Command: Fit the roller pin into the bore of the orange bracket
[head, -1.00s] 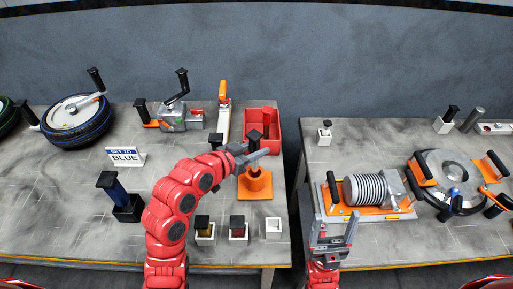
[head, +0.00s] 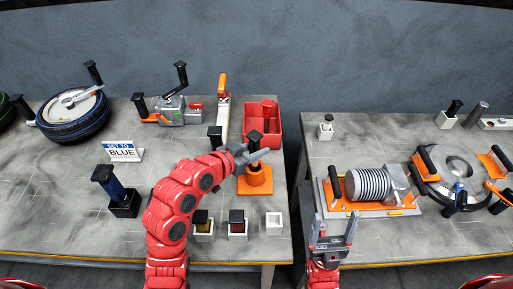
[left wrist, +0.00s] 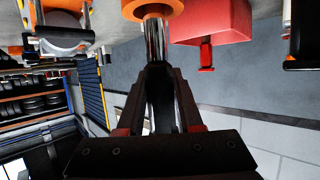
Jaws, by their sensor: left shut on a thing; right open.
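The orange bracket (head: 256,182) stands on the left table, a raised round body on a flat orange base. My left gripper (head: 250,156) is just above it, shut on the roller pin's black handle (head: 254,140). In the left wrist view the pin's bright metal shaft (left wrist: 154,42) runs from my left gripper (left wrist: 157,85) to the orange bracket (left wrist: 151,8). The shaft's end meets the orange ring; I cannot tell how deep it sits in the bore.
A red bin (head: 276,132) stands behind the bracket. In front are white blocks with dark-handled pins (head: 237,226) and an empty white block (head: 274,224). A sign reading "BLUE" (head: 122,152) stands left. The right table holds a spring-like roller unit (head: 370,186) and a wheel hub (head: 455,172).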

